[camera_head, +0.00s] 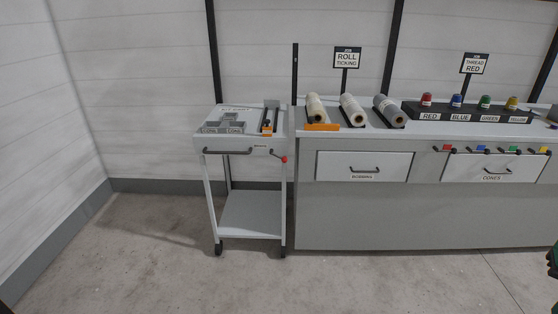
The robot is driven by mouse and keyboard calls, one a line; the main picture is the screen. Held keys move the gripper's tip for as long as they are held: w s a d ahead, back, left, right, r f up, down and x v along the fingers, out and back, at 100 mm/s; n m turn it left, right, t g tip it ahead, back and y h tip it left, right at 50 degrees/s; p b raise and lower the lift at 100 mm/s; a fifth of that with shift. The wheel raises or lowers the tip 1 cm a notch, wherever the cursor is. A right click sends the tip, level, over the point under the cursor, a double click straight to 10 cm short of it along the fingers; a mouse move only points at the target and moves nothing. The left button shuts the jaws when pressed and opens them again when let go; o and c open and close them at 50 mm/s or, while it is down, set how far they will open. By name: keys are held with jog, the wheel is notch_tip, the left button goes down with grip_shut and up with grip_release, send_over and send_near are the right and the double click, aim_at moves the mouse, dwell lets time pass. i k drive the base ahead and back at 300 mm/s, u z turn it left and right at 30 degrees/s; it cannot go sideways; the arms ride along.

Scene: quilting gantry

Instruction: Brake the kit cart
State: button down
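The kit cart (248,219) stands left of the long counter, close against its left end. It is light grey, with a top, a lower shelf and dark casters. A dark handle bar (228,152) runs along its front. A lever with a red knob (284,159) sits at the front right corner, slanting down to the right. Several grey pieces and labels lie on the cart top, with a dark and orange fixture (267,122) at its right. I cannot read the brake's state. My gripper does not show clearly anywhere.
The counter (400,222) has fabric rolls (352,110), a thread rack (465,113), labelled drawers and coloured-tipped hooks. A dark green piece cut off at the right edge (553,262) is unclear. The floor (150,250) before and left of the cart is clear.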

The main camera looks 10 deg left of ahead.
aim_at(284, 159)
jog(key=u, duration=0.15)
jog(key=i, duration=1.3)
jog(key=u, duration=0.15)
